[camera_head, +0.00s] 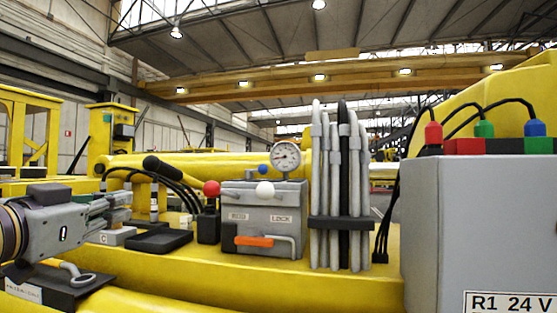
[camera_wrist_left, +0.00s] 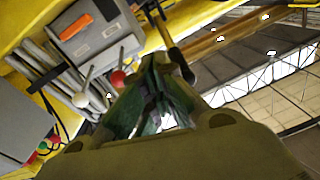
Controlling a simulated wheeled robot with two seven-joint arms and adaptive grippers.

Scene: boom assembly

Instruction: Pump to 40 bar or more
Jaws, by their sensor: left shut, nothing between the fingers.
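The grey pump box (camera_head: 265,215) stands on the yellow boom, with a round gauge (camera_head: 286,156) on top. The gauge's figures are too small to read. A thick black handle (camera_head: 168,171) slants up and left beside the box; it also shows in the left wrist view (camera_wrist_left: 170,45). A red knob (camera_head: 212,188), a white knob (camera_head: 265,189) and a blue knob (camera_head: 263,169) sit at the box. An orange-gripped lever (camera_head: 254,240) is on its front. My left gripper (camera_head: 122,198) is shut and empty, left of the black handle. My right gripper is out of view.
Upright grey and black hoses (camera_head: 342,190) stand right of the box. A large grey cabinet (camera_head: 470,230) with red, green and blue connectors fills the right. A black tray (camera_head: 160,240) lies on the boom near my left gripper.

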